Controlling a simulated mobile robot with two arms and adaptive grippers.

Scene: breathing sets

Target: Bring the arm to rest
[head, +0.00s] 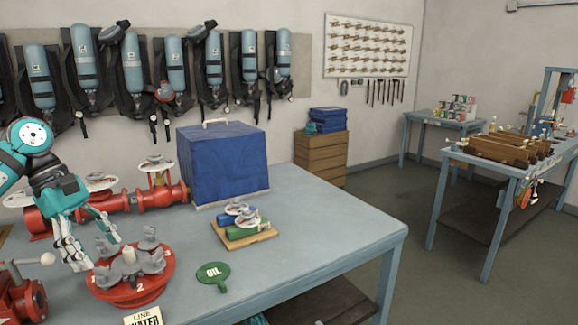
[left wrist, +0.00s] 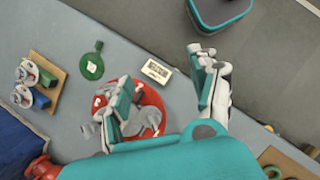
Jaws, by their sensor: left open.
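My left gripper (head: 98,254) comes in from the left and points down beside and above a red round stand (head: 133,293). Its two fingers are spread apart with nothing between them. In the left wrist view the open fingers (left wrist: 162,75) show, one over the red stand (left wrist: 155,100) and the other to its right over the table. The stand carries several grey knobbed parts (head: 150,262) around a pale centre post, and its rim has numbers. I cannot tell whether a finger touches the stand. My right gripper is in neither view.
Breathing sets (head: 85,60) hang behind.

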